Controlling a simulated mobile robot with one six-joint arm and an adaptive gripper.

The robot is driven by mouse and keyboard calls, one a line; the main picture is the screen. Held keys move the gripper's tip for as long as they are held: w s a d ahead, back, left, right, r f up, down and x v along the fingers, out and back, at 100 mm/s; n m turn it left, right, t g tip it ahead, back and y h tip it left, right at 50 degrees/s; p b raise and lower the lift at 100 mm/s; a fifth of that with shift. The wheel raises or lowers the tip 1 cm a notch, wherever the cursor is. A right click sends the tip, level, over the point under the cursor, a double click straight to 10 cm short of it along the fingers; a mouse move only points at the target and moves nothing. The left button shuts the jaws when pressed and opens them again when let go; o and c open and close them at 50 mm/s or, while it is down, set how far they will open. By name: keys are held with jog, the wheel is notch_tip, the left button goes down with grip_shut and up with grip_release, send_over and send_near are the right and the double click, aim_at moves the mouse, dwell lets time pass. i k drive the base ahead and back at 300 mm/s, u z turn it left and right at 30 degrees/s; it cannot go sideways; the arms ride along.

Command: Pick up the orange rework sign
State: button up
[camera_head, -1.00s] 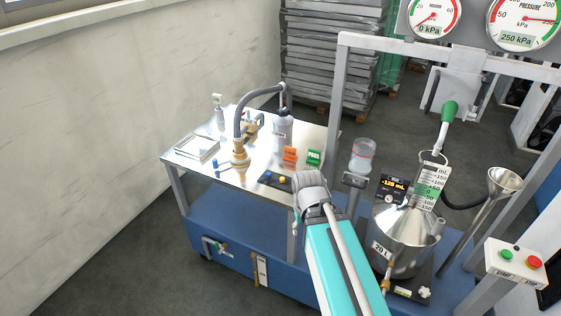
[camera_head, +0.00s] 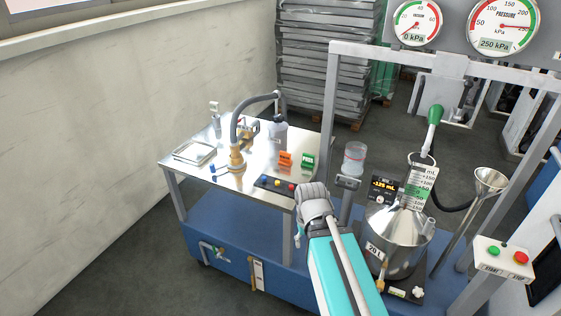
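Lettering on the orange sign is too small to read. My arm reaches up from the bottom of the view, and its grey end (camera_head: 313,200) is in front of the table's right front corner. It is apart from the orange sign, nearer to me. My fingertips are hidden or too small to tell, so I cannot see whether the gripper is open or shut.
A button box (camera_head: 274,186) lies at the table's front edge, between my arm and the signs. A brass nozzle with a hose (camera_head: 237,160) and a grey bottle (camera_head: 274,138) stand left. A metal frame post (camera_head: 329,110), clear container (camera_head: 354,158) and steel vessel (camera_head: 395,245) stand right.

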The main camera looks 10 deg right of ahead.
aim_at(285, 158)
jog(key=z, duration=0.1)
jog(key=i, duration=0.95)
jog(key=u, duration=0.05)
